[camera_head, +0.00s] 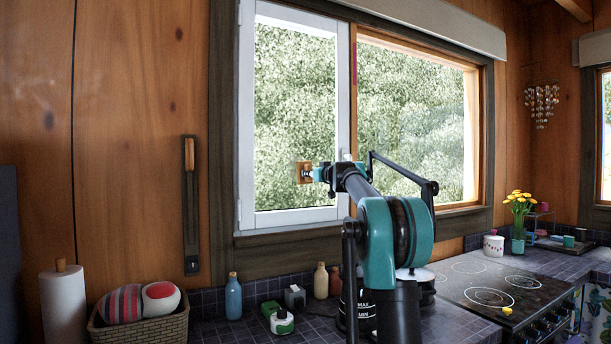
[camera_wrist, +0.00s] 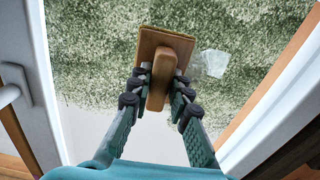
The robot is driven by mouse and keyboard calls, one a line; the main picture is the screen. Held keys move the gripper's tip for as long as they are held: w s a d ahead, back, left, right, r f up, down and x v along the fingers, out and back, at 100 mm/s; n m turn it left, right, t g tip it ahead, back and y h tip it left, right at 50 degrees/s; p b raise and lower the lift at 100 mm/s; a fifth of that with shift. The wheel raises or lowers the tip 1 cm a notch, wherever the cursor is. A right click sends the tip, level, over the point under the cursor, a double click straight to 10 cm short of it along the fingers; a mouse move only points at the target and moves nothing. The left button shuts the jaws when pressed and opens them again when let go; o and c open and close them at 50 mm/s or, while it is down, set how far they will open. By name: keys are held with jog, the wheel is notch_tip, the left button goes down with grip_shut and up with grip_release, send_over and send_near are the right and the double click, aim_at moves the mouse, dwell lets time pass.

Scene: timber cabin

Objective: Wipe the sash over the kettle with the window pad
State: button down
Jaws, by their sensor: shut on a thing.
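The window pad (camera_wrist: 177,43) is a flat orange-brown block with a raised grip. My gripper (camera_wrist: 161,83) is shut on that grip. In the head view the pad (camera_head: 299,168) is in front of the lower right part of the white-framed sash (camera_head: 290,110); I cannot tell whether it touches the glass. A pale, see-through patch (camera_wrist: 211,63) shows on the glass just right of the pad in the wrist view. A dark vessel with MAX and MIN marks (camera_head: 365,311), perhaps the kettle, stands on the counter, mostly hidden by my arm.
A white sash handle (camera_wrist: 10,94) sticks out at the left in the wrist view. On the counter are a blue bottle (camera_head: 233,298), a cream bottle (camera_head: 321,282) and a wicker basket (camera_head: 140,328). A black hob (camera_head: 485,285) lies to the right.

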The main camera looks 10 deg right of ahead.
jog(key=shift+w+d+r, duration=0.65)
jog(key=shift+d+r, duration=0.3)
jog(key=shift+d, duration=0.85)
jog(key=shift+s+a, duration=0.55)
jog(key=shift+a, duration=1.2)
jog(key=shift+s+a, duration=0.6)
jog(key=shift+a, duration=1.2)
jog(key=shift+s+a, duration=0.55)
jog(key=shift+a, duration=1.2)
jog(key=shift+r, duration=0.95)
jog(key=w+d, duration=0.3)
jog(key=d, duration=0.7)
jog(key=shift+d, duration=0.3)
jog(key=shift+w, duration=0.1)
jog(key=v, duration=0.6)
